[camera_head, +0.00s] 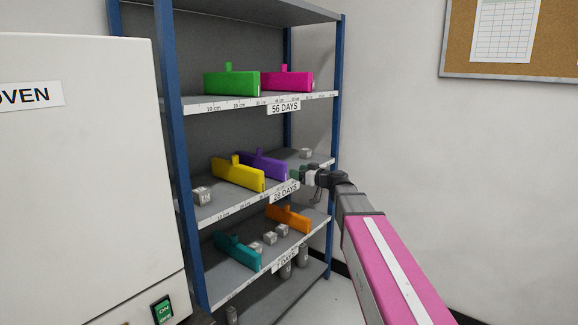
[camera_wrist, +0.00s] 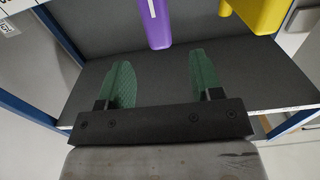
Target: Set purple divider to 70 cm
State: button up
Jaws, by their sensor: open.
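The purple divider (camera_head: 266,165) stands on the middle shelf, labelled 28 DAYS, to the right of the yellow divider (camera_head: 238,175). In the wrist view the purple divider (camera_wrist: 154,22) shows at the top centre, beyond my gripper's fingertips and apart from them. My gripper (camera_head: 299,174) is at the right part of the middle shelf, to the right of the purple divider. In the wrist view my gripper (camera_wrist: 161,75) is open, with nothing between its green fingers. The 70 cm mark is too small to read.
The shelf's front edge carries a cm scale strip (camera_head: 233,207). Grey cubes stand on this shelf, one near the left end (camera_head: 202,196) and one at the back right (camera_head: 306,153). Green (camera_head: 231,83) and pink dividers (camera_head: 287,79) stand above; teal (camera_head: 237,251) and orange ones (camera_head: 289,218) below.

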aim_at(279, 166)
jog(key=x, duration=1)
jog(key=shift+w+a+r, duration=0.1)
jog(key=shift+w+a, duration=0.1)
jog(key=shift+w, duration=0.15)
grip_shut()
jog(key=w+d, duration=0.5)
jog(key=w, duration=0.2)
jog(key=w+d, duration=0.6)
jog(key=w, duration=0.1)
jog(key=w+d, duration=0.6)
jog(key=w, duration=0.1)
jog(key=shift+w, duration=0.3)
grip_release()
jog(key=shift+s+d, duration=0.1)
